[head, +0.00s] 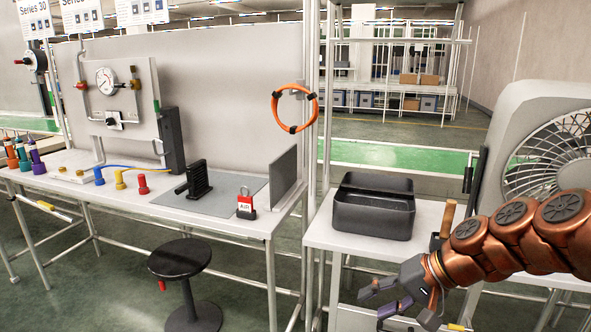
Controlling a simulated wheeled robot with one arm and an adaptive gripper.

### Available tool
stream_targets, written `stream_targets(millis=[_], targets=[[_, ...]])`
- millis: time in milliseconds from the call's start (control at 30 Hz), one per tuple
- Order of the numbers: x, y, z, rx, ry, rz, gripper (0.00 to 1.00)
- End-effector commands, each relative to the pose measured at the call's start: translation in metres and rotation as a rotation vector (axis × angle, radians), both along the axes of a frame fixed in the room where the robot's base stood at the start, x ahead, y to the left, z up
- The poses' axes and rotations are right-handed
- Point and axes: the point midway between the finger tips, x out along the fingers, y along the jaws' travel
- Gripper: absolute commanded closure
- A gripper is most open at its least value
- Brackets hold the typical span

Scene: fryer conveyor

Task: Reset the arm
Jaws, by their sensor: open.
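My copper-coloured arm reaches in from the right edge. My gripper (378,304) is at its end, low in the picture, in front of the small right-hand table (335,238). Its dark fingers are spread apart and point left, with nothing visible between them. A black bin (374,206) stands on that table, above and left of the gripper in the picture. A wooden handle (447,218) stands upright just behind my arm; its lower part is partly hidden.
A long workbench (150,203) on the left carries a gauge panel (122,105), a red padlock with an AIR tag (246,205) and a black bracket (196,181). An orange hose ring (295,128) hangs above. A black stool (180,259) stands in front. A large fan (545,150) is at right.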

Motion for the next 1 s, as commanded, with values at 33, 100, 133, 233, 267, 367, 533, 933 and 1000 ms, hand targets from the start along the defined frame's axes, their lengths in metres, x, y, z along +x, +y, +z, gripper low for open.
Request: stream_targets(millis=[33, 100, 133, 233, 267, 367, 533, 933, 1000], targets=[[-0.025, 0.017, -0.010, -0.065, 0.033, 0.065, 0.55], [-0.061, 0.030, -0.028, -0.158, 0.094, 0.144, 0.55], [-0.076, 0.033, -0.035, -0.199, 0.118, 0.175, 0.55], [-0.123, 0.034, -0.056, -0.325, 0.196, 0.254, 0.55], [-0.135, 0.031, -0.061, -0.360, 0.215, 0.271, 0.55], [-0.168, 0.022, -0.073, -0.456, 0.271, 0.313, 0.55], [-0.215, 0.000, -0.087, -0.590, 0.352, 0.355, 0.55], [-0.248, -0.022, -0.052, -0.687, 0.403, 0.368, 0.55], [-0.249, -0.022, -0.040, -0.687, 0.400, 0.367, 0.55]])
